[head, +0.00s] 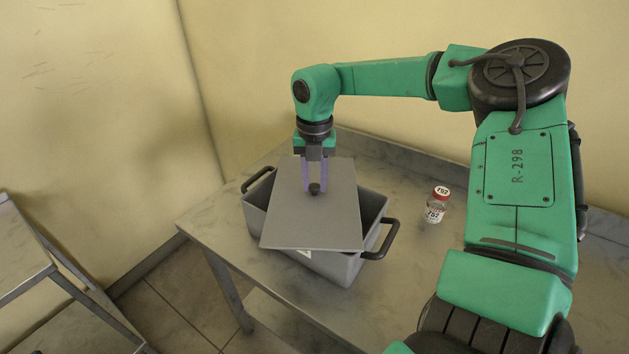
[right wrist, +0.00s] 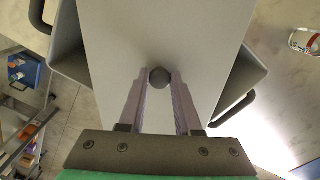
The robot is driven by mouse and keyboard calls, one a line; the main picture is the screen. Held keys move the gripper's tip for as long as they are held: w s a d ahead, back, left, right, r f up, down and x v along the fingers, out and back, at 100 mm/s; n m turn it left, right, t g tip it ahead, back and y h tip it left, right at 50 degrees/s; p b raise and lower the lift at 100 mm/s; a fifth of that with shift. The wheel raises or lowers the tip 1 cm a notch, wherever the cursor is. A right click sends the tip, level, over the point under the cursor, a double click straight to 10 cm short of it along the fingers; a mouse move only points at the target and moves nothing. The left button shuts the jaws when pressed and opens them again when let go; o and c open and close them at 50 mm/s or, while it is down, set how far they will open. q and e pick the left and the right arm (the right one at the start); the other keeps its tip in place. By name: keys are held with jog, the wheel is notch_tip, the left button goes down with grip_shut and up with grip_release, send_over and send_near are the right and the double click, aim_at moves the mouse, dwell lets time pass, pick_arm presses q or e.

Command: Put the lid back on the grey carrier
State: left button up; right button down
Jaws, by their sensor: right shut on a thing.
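The grey carrier (head: 335,268) is an open box with black side handles, standing on the metal table. Its flat grey lid (head: 318,226) is over the carrier's opening, turned askew to it, so parts of the opening show at both sides. My right gripper (head: 314,188) is shut on the lid's dark round knob (right wrist: 159,77), with its fingers pointing down. In the right wrist view the lid (right wrist: 165,30) hides the middle of the carrier (right wrist: 236,85). I cannot tell whether the lid touches the rim. My left gripper is not in view.
Yellow walls are behind. A lower metal shelf unit (head: 30,262) stands at the left, across a floor gap.

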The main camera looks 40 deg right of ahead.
jog(key=shift+f+b, duration=0.2)
jog(key=shift+b, duration=0.35)
dwell(0.7)
jog(key=shift+c, duration=0.2)
grip_release()
dwell(0.3)
jog(key=shift+r, duration=0.15)
jog(key=shift+r+p, duration=2.25)
jog(key=shift+r, duration=1.2)
jog(key=shift+c, duration=0.4)
grip_shut()
